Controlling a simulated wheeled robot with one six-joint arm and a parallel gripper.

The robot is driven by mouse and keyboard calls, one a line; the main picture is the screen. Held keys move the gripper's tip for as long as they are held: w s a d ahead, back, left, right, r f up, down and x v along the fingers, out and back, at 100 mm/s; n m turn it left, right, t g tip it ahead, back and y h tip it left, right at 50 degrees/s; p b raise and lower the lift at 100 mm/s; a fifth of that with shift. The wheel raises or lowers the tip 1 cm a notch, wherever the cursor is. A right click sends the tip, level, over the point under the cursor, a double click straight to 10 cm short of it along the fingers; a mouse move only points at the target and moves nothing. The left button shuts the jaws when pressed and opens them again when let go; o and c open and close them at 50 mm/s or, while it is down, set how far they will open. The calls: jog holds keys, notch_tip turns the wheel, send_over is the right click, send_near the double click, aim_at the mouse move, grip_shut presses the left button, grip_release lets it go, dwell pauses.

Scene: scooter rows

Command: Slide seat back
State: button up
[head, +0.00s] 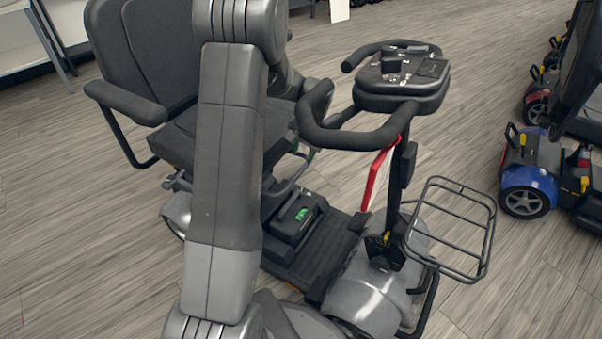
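A grey mobility scooter stands in front of me in the head view. Its dark padded seat (162,52) with a tall backrest is at the upper left, and an armrest (126,102) sticks out toward me. My arm crosses in front of the seat and hides part of the cushion and the seat's right side. My gripper cannot be made out; the arm's far end bends behind its own upper link near the seat. Any seat slide lever is hidden or too small to tell.
The scooter's tiller with handlebars (350,136) and a wire basket (452,228) stand to the right of my arm. A battery box (296,218) sits on the footboard. A blue scooter (530,172) is at the right edge. Wood-look floor is clear at the left.

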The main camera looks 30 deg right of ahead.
aim_at(297, 174)
jog(key=f, duration=0.3)
jog(key=w+f+b, duration=0.1)
jog(key=f, duration=0.2)
jog(key=f+b, duration=0.1)
jog(key=f, duration=0.2)
jog(key=shift+w+a+f, duration=0.1)
jog(key=shift+w+a, duration=0.2)
jog(key=shift+a, duration=0.1)
grip_shut()
